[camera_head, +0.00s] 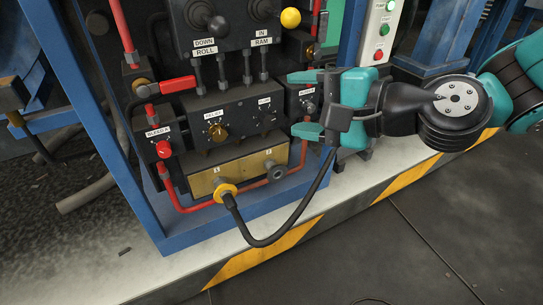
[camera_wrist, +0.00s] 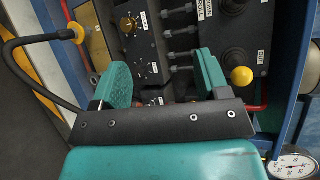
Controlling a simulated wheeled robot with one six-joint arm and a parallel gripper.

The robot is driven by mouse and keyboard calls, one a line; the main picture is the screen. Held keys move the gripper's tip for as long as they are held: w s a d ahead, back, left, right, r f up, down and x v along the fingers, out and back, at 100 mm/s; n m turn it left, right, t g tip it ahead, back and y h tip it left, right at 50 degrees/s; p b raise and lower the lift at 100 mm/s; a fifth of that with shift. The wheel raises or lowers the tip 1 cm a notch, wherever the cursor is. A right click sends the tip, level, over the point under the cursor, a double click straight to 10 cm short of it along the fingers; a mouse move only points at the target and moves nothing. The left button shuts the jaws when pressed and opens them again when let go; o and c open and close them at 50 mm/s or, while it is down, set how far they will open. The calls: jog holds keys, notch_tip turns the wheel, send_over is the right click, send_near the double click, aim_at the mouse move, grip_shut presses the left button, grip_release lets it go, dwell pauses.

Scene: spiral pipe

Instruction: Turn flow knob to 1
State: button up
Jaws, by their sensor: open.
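My gripper (camera_head: 298,104) is open, its teal fingers apart, in front of the right end of the black control panel. A black flow knob (camera_head: 269,118) sits under a small label that looks like "FLOW", just left of the fingers. The fingers frame a separate dark knob with its own label. In the wrist view my gripper (camera_wrist: 163,77) is open, and the dark flow knob (camera_wrist: 142,71) shows on the panel beyond, nearer the left finger. The pointer and scale marks are too small to read.
A brass knob (camera_head: 217,132) and a red knob (camera_head: 163,149) lie farther left. Levers (camera_head: 209,23) and a yellow ball (camera_head: 290,17) stand above. A black hose (camera_head: 266,243) loops below from a yellow fitting (camera_head: 224,191). Red pipes and a blue post border the panel.

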jog(key=w+d+f+m+t+h+b, duration=0.1)
jog(key=w+d+f+m+t+b, duration=0.2)
jog(key=f+m+b, duration=0.5)
jog(key=w+d+f+m+t+h+b, duration=0.1)
jog(key=w+f+m+t+b, duration=0.25)
jog(key=f+b, duration=0.45)
jog(key=p, duration=0.9)
send_near(271, 122)
jog(key=a+r, duration=0.1)
jog(key=shift+m+t+h, duration=0.35)
jog(key=shift+h, duration=0.05)
jog(key=x, duration=0.2)
jog(key=p+x, duration=0.1)
jog(key=x, duration=0.2)
jog(key=f+p+x, duration=0.1)
jog(key=x, duration=0.1)
jog(key=shift+w+a, duration=0.2)
jog(key=shift+w, duration=0.1)
jog(key=shift+w+a, duration=0.35)
jog(key=shift+w, duration=0.3)
jog(key=shift+c, duration=0.2)
jog(key=c, duration=0.9)
